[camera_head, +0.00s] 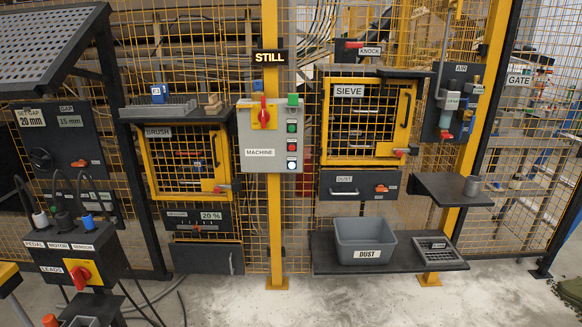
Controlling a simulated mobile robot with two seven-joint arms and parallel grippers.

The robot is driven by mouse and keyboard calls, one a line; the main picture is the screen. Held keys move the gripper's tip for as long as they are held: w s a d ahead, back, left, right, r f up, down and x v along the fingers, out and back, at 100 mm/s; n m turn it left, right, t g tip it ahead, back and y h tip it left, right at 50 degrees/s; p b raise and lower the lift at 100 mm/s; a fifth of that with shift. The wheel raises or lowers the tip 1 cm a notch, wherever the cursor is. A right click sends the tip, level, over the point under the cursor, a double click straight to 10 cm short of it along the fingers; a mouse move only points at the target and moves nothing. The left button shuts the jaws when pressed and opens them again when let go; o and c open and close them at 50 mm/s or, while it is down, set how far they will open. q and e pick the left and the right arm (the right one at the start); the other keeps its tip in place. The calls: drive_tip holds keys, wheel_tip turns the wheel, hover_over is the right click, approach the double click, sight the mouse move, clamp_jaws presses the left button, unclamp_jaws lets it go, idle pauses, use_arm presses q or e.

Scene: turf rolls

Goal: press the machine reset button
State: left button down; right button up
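The grey machine control box (255,165), labelled MACHINE, is mounted on the yellow post near the middle of the head view. A column of buttons runs down its right side: a green button (292,127), a red button (292,146) and a white button (292,165) at the bottom. Their small labels are too small to read, so I cannot tell which is reset. A red rotary switch (264,112) on a yellow plate sits at the upper left of the box. A STILL sign (269,57) is above. Neither gripper is in view.
The brush door (185,162) is left of the box and the sieve door (364,121) right of it. A grey dust bin (364,240) stands on a low shelf. The LEADS box (80,257) is at lower left. The space before the control box looks clear.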

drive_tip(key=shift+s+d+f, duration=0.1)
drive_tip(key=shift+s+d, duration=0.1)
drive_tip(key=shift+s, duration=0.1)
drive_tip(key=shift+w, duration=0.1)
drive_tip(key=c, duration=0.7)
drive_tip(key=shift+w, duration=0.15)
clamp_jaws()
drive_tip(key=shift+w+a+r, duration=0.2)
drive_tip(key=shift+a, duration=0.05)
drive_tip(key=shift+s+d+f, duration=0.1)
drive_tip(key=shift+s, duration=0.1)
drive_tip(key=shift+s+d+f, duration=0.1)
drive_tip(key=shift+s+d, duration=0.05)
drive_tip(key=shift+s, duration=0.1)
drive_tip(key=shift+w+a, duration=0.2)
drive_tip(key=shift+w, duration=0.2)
